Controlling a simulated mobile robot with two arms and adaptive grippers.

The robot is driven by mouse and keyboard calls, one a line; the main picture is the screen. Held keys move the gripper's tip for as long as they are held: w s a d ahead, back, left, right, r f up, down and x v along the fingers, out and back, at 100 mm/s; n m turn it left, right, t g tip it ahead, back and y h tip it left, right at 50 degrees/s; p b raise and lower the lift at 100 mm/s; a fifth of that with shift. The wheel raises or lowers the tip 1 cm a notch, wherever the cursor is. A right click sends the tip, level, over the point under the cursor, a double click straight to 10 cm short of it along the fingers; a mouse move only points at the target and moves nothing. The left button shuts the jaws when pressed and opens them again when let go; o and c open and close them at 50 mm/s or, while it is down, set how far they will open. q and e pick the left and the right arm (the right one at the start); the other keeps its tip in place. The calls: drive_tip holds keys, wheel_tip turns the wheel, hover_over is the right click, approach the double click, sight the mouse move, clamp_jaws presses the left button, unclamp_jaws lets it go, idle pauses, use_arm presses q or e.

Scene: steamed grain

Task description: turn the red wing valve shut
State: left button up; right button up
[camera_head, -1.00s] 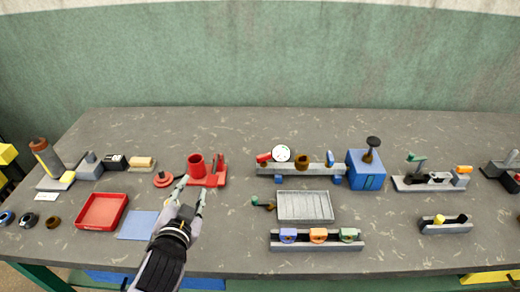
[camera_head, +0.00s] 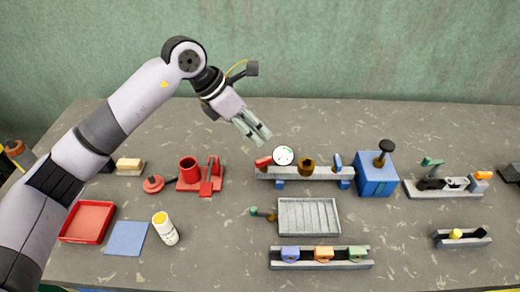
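The red wing valve (camera_head: 263,162) is a small red handle at the left end of a grey pipe rail (camera_head: 320,174), just left of a round white gauge (camera_head: 283,155). It sits slightly tilted. My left gripper (camera_head: 259,138) hangs above and just behind the red valve, fingers pointing down and to the right. Its two fingers are apart, with nothing between them, and it does not appear to touch the valve. My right gripper is not in view.
On the rail are a brown fitting (camera_head: 307,165) and a blue wing handle (camera_head: 337,160); a blue box (camera_head: 376,176) adjoins its right end. A red stand (camera_head: 207,175) is to the left. The back of the table is clear.

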use_arm(q)
drive_tip(key=w+a+y, duration=0.2)
drive_tip(key=a, duration=0.3)
drive_tip(key=p, duration=0.5)
approach(262, 160)
drive_tip(key=shift+t, duration=0.3)
drive_tip(key=x, duration=0.7)
drive_tip(key=shift+s, duration=0.3)
drive_tip(key=shift+x, duration=0.85)
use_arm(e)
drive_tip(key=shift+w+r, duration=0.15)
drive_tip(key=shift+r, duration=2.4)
use_arm(q)
drive_tip(key=shift+c, duration=0.3)
clamp_jaws()
